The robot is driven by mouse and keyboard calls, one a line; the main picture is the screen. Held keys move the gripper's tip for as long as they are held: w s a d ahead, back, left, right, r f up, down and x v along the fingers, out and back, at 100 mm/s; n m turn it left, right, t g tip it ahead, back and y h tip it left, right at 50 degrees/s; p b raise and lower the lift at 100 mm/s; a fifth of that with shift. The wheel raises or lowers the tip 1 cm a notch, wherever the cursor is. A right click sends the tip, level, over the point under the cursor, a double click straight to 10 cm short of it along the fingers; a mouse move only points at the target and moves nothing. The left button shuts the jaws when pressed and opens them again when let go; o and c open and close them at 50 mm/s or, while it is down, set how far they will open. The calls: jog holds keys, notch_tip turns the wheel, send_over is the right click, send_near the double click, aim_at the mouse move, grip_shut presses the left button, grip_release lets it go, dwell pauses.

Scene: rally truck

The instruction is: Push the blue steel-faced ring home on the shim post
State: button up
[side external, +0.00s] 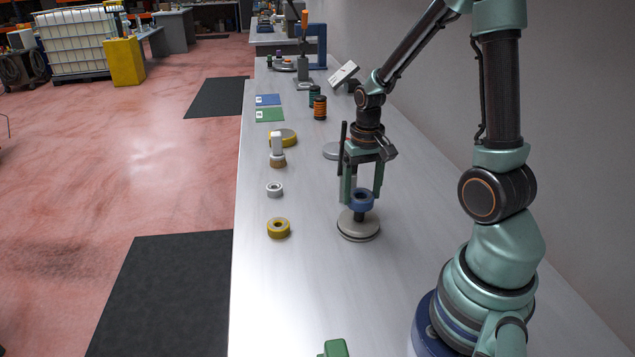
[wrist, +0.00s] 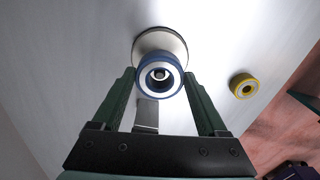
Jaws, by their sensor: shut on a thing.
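The blue steel-faced ring (side external: 361,200) is between the fingers of my gripper (side external: 361,196), above the round grey base of the shim post (side external: 358,229). In the wrist view the ring (wrist: 160,88) shows a blue rim, a pale steel face and a dark bore. The post's tip (wrist: 160,74) shows inside the bore. In the side view a short dark part of the post shows between ring and base, so the ring is up off the base. My gripper's green fingers (wrist: 160,92) are on both sides of the ring, shut on it.
A yellow ring (side external: 278,228) lies left of the post, with a small grey ring (side external: 274,190) beyond it. Farther back are a yellow disc (side external: 288,137) and orange and dark spools (side external: 319,107). The bench is clear around the post base.

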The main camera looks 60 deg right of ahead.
jog(key=shift+f, duration=2.1)
jog(key=o, duration=1.3)
jog(key=shift+r, duration=0.1)
notch_tip(320, 180, up, 12)
jog(key=a+r+n+t, duration=0.2)
jog(key=a+r, duration=0.1)
jog(key=a, duration=0.2)
jog(key=a+r+n+t, duration=0.1)
jog(key=a+r+n, duration=0.1)
jog(key=a, duration=0.3)
jog(key=s+a+r+n+t, duration=0.1)
jog(key=a+r+n+t, duration=0.1)
jog(key=a, duration=0.3)
jog(key=shift+a+r+n+t, duration=0.25)
jog(key=shift+r+n+t, duration=0.05)
jog(key=shift+r+n, duration=0.45)
